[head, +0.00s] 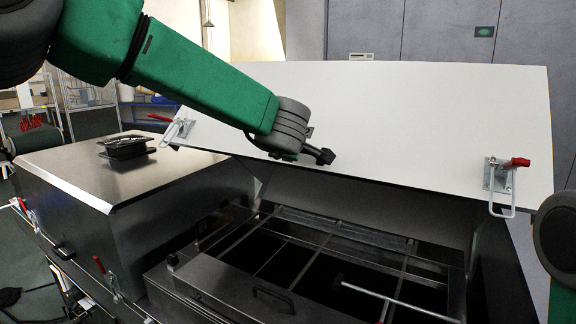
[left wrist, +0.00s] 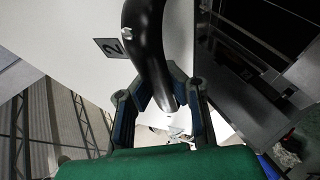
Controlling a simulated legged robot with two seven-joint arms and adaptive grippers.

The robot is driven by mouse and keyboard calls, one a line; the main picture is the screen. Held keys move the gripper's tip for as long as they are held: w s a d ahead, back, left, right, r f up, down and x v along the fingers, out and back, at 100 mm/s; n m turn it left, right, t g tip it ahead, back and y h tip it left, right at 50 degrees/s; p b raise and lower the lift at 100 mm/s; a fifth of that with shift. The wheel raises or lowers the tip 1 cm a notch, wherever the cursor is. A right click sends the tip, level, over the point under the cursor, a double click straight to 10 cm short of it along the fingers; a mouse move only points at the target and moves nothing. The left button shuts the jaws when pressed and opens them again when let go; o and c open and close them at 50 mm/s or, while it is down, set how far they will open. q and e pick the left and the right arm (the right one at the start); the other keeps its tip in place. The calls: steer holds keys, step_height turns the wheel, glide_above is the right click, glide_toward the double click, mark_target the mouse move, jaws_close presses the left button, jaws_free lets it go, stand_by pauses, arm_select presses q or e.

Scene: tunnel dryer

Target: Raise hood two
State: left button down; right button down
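Hood two (head: 430,125) is a large white panel, tilted up above an open dryer bay (head: 310,250). Its underside and the dark bay show below its lower edge. In the left wrist view the white hood face (left wrist: 60,30) carries a dark plate marked 2 (left wrist: 112,48). A black curved handle (left wrist: 145,35) runs between the fingers of my left gripper (left wrist: 165,85), which are closed around it. In the head view my wrist hides most of the gripper and the handle; one black handle end (head: 320,156) sticks out. My right gripper is not in view.
Red-tipped latches sit at the hood's left (head: 178,130) and right (head: 503,178) lower corners. A closed metal hood (head: 100,175) with a black handle (head: 127,147) stands to the left. A metal rack and a T-shaped rod (head: 390,300) lie in the bay. Grey wall panels stand behind.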

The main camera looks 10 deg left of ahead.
arm_select(q)
steer(key=shift+w+d+r, duration=0.15)
steer(key=shift+r, duration=0.15)
steer(key=c, duration=1.5)
jaws_free()
steer(key=shift+c, duration=0.2)
steer(key=shift+s+r, duration=0.15)
steer(key=shift+s, duration=0.2)
steer(key=shift+w+f, duration=0.2)
steer(key=shift+f, duration=0.05)
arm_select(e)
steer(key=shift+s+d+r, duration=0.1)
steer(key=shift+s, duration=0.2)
arm_select(q)
steer(key=v, duration=1.2)
steer(key=shift+w+d+r, duration=0.1)
steer(key=shift+r, duration=0.05)
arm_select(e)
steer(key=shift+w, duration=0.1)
